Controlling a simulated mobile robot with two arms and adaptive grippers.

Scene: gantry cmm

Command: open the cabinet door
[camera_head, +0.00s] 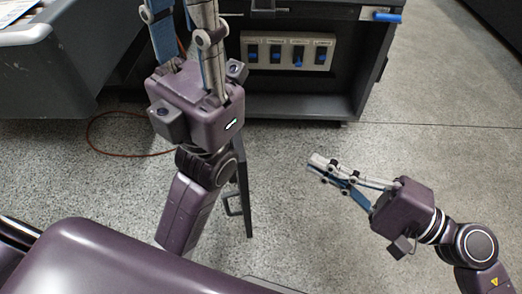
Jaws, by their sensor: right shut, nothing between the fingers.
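The dark cabinet (338,107) stands at the top middle, its front open to the inside. A dark upright panel with a handle, which looks like the cabinet door (243,180), stands swung out toward me, seen nearly edge-on. Its handle (231,204) is on its left side. My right gripper (313,162) is shut and empty, over the floor to the right of the door and apart from it. My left gripper (184,10) is in front of the cabinet's left side; its fingers look spread, with their tips at or beyond the top edge. Its arm hides part of the door.
Inside the cabinet is a pale panel (288,51) with several blue switches. A blue handle (385,16) juts from the cabinet's top right. A grey machine base (55,75) stands at the upper left. An orange cable (92,135) lies on the floor. The floor at right is clear.

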